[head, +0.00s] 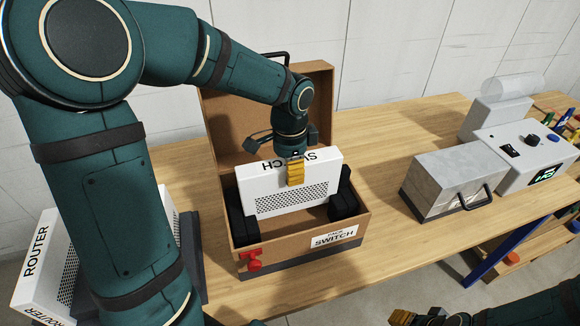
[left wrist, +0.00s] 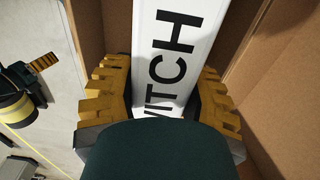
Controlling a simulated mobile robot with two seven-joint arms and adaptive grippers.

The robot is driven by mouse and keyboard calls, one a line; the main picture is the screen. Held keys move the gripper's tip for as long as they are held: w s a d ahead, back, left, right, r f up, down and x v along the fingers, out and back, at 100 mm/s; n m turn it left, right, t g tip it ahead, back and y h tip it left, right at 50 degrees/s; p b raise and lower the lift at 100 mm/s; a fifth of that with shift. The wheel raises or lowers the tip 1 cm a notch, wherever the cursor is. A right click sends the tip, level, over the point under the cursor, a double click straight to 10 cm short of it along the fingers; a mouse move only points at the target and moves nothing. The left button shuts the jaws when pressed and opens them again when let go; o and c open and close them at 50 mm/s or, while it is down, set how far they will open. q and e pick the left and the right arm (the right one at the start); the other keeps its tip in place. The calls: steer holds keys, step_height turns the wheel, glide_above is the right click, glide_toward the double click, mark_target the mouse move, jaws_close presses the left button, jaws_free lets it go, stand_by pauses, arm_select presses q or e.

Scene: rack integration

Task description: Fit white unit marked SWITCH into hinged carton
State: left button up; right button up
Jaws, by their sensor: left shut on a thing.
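The white unit marked SWITCH (head: 288,190) stands upright inside the hinged carton (head: 302,256), between black padded blocks at its two ends. Its perforated face is toward me. The carton's lid (head: 318,92) stands open at the back. My left gripper (head: 296,172) reaches down from above and is shut on the unit's top edge. In the left wrist view the gripper's yellow fingers (left wrist: 165,95) sit on both sides of the unit (left wrist: 167,55), with cardboard walls beyond. How deep the unit sits is hidden. My right gripper (head: 415,317) shows partly at the bottom edge; its opening is unclear.
A white box marked ROUTER (head: 45,258) stands at the left, partly behind my left arm. A grey metal box with a handle (head: 455,180) and a white device with a display (head: 525,150) stand at the right. The tabletop (head: 375,150) between carton and grey box is clear.

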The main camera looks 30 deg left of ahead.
arm_select(q)
steer(key=shift+f+b, duration=0.85)
steer(key=shift+f, duration=0.4)
steer(key=shift+f+b, duration=0.75)
steer(key=shift+f, duration=0.3)
steer(key=o, duration=1.4)
steer(key=shift+c, duration=0.2)
step_height(320, 180, up, 12)
steer(key=shift+r, duration=0.1)
